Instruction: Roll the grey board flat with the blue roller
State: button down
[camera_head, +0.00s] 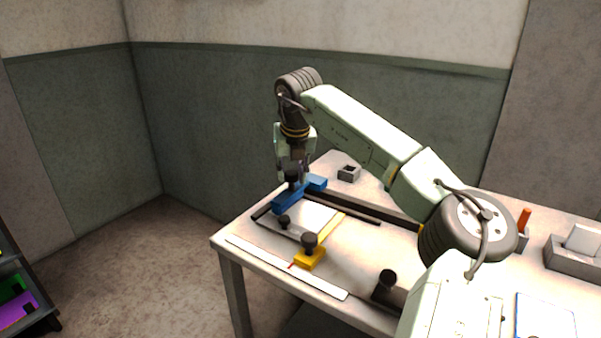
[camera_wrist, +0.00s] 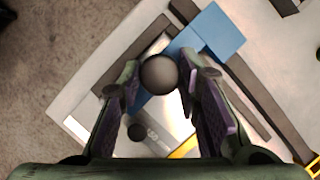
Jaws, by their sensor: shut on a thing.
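The blue roller (camera_head: 289,200) looks like a blue bar with a square block at its far right end and a dark round knob on top. It lies across the far left of a pale grey board (camera_head: 317,214) on the table. My gripper (camera_head: 292,176) points down over it, shut on the knob. In the wrist view the knob (camera_wrist: 159,75) sits between my gripper's two fingers (camera_wrist: 159,82), with the blue roller (camera_wrist: 223,36) reaching to the upper right. The pale board (camera_wrist: 178,118) shows partly below; the fingers hide some of it. I cannot tell whether the roller touches the board.
Dark strips (camera_head: 358,213) edge the board. A grey bar with a black knob (camera_head: 284,221) and a yellow square tool with a black knob (camera_head: 309,258) lie in front. A long pale strip (camera_head: 285,268) runs along the front edge. A small grey holder (camera_head: 349,174) stands behind.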

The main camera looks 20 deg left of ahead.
jog(key=shift+w+a, duration=0.1)
jog(key=shift+a, duration=0.1)
jog(key=c, duration=1.2)
grip_release()
jog(key=v, duration=1.2)
jog(key=shift+d, duration=0.1)
